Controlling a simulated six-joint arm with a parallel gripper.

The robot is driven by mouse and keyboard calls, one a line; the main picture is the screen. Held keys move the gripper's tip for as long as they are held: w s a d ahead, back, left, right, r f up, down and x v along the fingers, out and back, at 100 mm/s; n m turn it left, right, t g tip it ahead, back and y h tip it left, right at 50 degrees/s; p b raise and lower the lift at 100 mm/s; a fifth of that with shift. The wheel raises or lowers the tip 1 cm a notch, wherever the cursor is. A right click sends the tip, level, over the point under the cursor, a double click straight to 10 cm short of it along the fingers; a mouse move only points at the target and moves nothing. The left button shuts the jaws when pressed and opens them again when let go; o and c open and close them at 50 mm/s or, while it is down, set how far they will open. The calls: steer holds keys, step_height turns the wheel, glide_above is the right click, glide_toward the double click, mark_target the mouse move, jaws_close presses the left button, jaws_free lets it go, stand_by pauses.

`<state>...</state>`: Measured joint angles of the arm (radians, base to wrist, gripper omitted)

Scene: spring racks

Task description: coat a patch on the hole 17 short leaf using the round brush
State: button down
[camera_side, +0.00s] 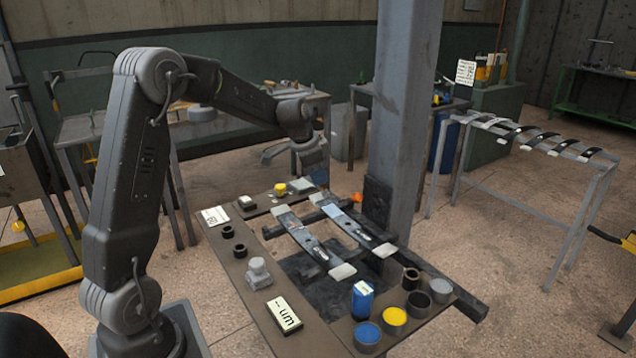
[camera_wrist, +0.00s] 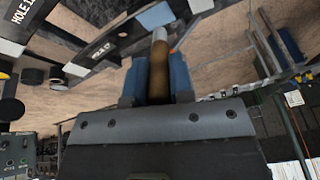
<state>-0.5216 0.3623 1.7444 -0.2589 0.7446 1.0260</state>
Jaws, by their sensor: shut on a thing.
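My gripper (camera_wrist: 159,78) is shut on the brown handle of the round brush (camera_wrist: 159,65), which points away from the wrist, its pale end at the top. In the side view my gripper (camera_side: 314,165) hangs above the far end of the bench; the brush cannot be made out there. Two dark leaves lie side by side on the bench rack, a left one (camera_side: 297,232) and a right one (camera_side: 346,225), with pale ends. In the wrist view, one strip (camera_wrist: 20,18) reads "HOLE 1", its last part cut off. I cannot tell which leaf is hole 17.
Open pots of blue (camera_side: 367,334), yellow (camera_side: 394,317), black (camera_side: 419,303) and grey (camera_side: 440,289) stand at the bench's near right, beside a blue can (camera_side: 362,300). A steel column (camera_side: 405,120) rises close behind the leaves. More leaves lie on a back rack (camera_side: 540,150).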

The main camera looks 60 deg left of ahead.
steer(key=shift+r, duration=1.85)
